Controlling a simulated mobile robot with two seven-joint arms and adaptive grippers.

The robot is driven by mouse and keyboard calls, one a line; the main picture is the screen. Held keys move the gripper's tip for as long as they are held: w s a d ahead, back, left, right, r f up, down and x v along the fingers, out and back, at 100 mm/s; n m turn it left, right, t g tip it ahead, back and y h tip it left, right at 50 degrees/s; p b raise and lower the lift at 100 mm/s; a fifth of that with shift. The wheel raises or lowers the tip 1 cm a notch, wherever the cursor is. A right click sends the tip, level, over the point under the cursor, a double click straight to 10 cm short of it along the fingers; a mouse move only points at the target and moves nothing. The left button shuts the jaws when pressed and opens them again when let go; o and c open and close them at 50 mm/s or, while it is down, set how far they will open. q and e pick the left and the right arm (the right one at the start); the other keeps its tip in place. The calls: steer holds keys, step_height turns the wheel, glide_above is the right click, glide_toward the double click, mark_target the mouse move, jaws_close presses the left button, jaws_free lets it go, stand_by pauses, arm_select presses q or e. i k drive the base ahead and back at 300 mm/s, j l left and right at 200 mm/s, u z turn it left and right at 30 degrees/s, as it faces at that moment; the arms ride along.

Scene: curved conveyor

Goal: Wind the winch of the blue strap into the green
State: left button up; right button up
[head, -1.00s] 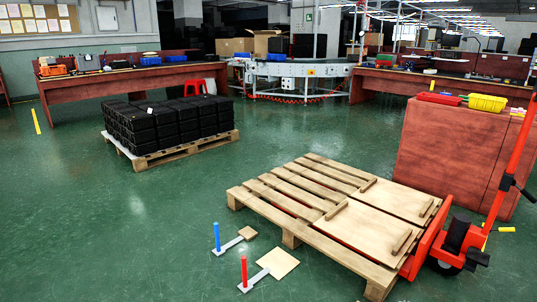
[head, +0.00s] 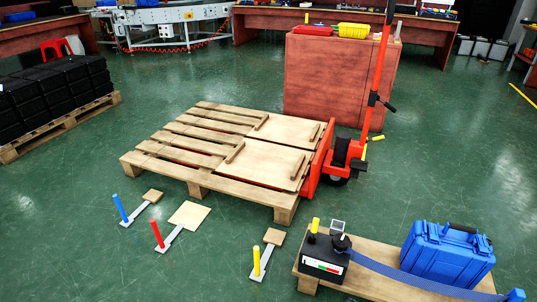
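A black winch box (head: 324,257) stands on a low wooden board at the lower right. A yellow knob (head: 315,225) and a small grey-topped part (head: 338,227) rise from its top. A white label (head: 322,266) with red and green marks is on its front; I cannot make out a pointer on it. The blue strap (head: 410,279) runs from the winch to the right, in front of a blue case (head: 447,254), towards a blue piece (head: 516,295) at the picture's edge. I cannot tell how tight the strap is. Neither of my grippers is in view.
The wooden board (head: 380,285) is cut off at the bottom. A pallet (head: 205,170) with a red pallet jack (head: 345,160) stands behind. Blue (head: 121,209), red (head: 158,235) and yellow (head: 257,261) upright handles stand on the floor left of the winch.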

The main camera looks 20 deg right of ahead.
mark_target(341, 243)
steer(key=z, duration=0.35)
steer(key=l+z, duration=0.15)
steer(key=z, duration=0.2)
steer(key=l+z, duration=0.1)
steer(key=z, duration=0.25)
